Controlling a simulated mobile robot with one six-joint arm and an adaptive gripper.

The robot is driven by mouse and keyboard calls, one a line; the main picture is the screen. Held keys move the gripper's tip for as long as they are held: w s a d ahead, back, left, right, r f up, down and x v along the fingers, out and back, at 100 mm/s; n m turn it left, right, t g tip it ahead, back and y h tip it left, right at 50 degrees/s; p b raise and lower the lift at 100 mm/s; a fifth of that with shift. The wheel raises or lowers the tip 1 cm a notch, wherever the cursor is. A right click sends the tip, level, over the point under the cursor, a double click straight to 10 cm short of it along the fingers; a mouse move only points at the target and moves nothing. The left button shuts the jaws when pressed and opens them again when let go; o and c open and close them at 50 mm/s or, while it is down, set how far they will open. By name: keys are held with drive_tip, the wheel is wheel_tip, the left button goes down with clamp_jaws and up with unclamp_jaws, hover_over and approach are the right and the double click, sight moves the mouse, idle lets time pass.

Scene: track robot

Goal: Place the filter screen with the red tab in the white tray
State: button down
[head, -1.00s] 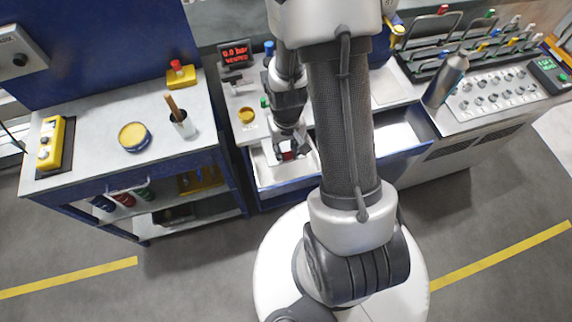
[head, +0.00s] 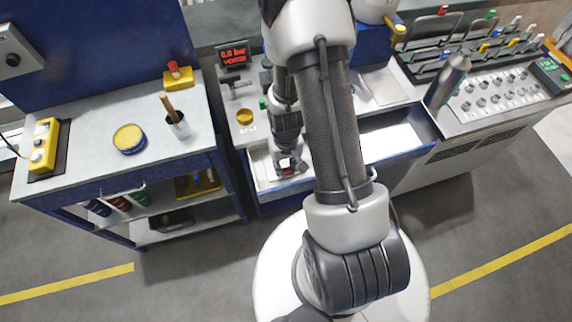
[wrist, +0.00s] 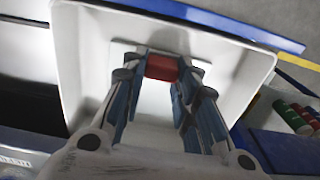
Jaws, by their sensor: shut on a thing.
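My gripper (head: 287,166) hangs over the white tray (head: 260,168) in the pulled-out drawer of the blue bench. In the wrist view my gripper (wrist: 160,78) is shut on the filter screen's red tab (wrist: 161,67), which sits between the fingertips. The tab also shows as a small red spot in the head view (head: 287,171). The tray's white walls (wrist: 240,65) surround the fingers in the wrist view. The rest of the screen is hard to make out, and I cannot tell whether it touches the tray floor.
A cart (head: 75,160) with a yellow-lidded tin (head: 129,138) and a brush cup (head: 177,125) stands at the left. A display (head: 233,57) reads 0.0 bar. Another open drawer (head: 395,140) lies right of my arm. A rack of handled screens (head: 465,50) stands at the back right.

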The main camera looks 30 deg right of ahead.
drive_tip(key=c, duration=1.2)
unclamp_jaws()
drive_tip(key=shift+f, duration=0.1)
drive_tip(key=shift+c, duration=0.2)
wheel_tip(320, 180, up, 23)
drive_tip(key=w+a+n+t+p, duration=0.1)
drive_tip(key=a+p, duration=0.2)
drive_tip(key=p, duration=0.1)
drive_tip(key=s+a+r+n+t, duration=0.1)
drive_tip(key=s+a+r, duration=0.2)
drive_tip(key=s+r, duration=0.3)
drive_tip(key=s+a+r+n+t, duration=0.1)
drive_tip(key=s+a+r, duration=0.3)
drive_tip(key=r, duration=0.7)
drive_tip(key=shift+s+r+t, duration=0.4)
drive_tip(key=shift+s+t, duration=0.4)
drive_tip(key=shift+s, duration=0.25)
